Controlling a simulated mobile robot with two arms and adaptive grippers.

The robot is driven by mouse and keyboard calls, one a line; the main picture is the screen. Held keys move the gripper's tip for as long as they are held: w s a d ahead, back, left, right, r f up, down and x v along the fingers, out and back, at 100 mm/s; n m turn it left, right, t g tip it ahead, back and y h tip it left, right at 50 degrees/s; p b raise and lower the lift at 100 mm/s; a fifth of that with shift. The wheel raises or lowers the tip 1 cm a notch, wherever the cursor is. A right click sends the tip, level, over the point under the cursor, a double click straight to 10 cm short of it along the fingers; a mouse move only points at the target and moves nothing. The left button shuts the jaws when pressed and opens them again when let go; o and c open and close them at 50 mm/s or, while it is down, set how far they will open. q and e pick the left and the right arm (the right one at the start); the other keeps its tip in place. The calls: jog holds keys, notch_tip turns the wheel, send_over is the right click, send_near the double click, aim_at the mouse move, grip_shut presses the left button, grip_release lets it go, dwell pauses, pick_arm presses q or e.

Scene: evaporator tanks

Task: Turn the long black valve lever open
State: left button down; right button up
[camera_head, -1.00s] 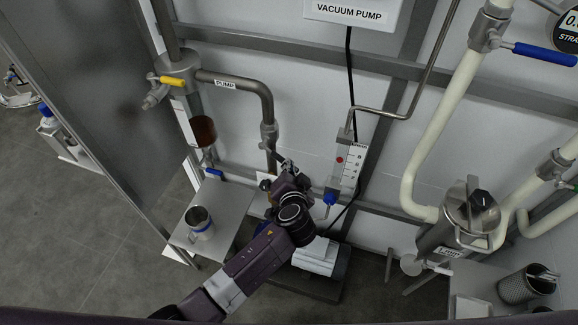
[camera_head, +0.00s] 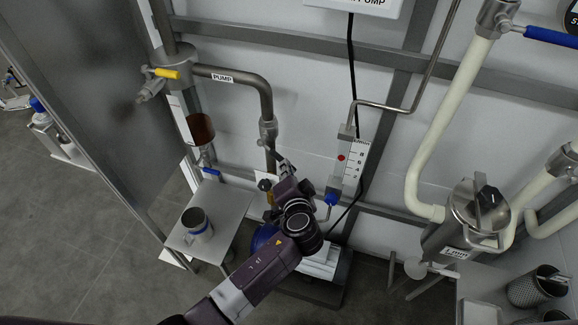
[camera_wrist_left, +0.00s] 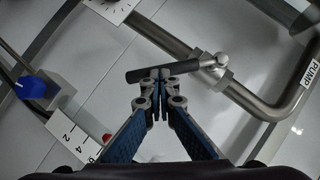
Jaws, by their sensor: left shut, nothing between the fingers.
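The long black valve lever (camera_wrist_left: 163,71) shows in the left wrist view, running left from a steel valve (camera_wrist_left: 215,66) on the pipe marked PUMP. In the head view the lever (camera_head: 281,157) is small and partly crowded by my gripper, just below the pipe's lower fitting. My left gripper (camera_wrist_left: 158,84) is shut and empty, with its fingertips close against the near side of the lever's middle. I cannot tell whether they touch it. In the head view the left gripper (camera_head: 285,171) is partly hidden by its own wrist. My right gripper is not in view.
A flow gauge (camera_head: 352,162) with a blue knob (camera_head: 331,199) hangs right of my gripper. A small steel table (camera_head: 226,215) with a metal cup (camera_head: 197,224) stands left. A yellow-handled valve (camera_head: 168,73) is at upper left, and a steel vessel (camera_head: 470,222) is at right.

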pick_arm(q)
jog(key=w+a+f+m+t+y+b, duration=0.1)
jog(key=a+f+m+t+y+b, duration=0.1)
jog(key=b, duration=0.7)
jog(key=shift+w+a+f+m, duration=0.15)
jog(key=shift+a+f+m, duration=0.55)
jog(key=shift+a+f, duration=0.55)
jog(key=shift+w+a+b, duration=0.1)
jog(key=shift+a+b, duration=0.15)
jog(key=shift+b, duration=0.1)
jog(key=shift+d, duration=0.1)
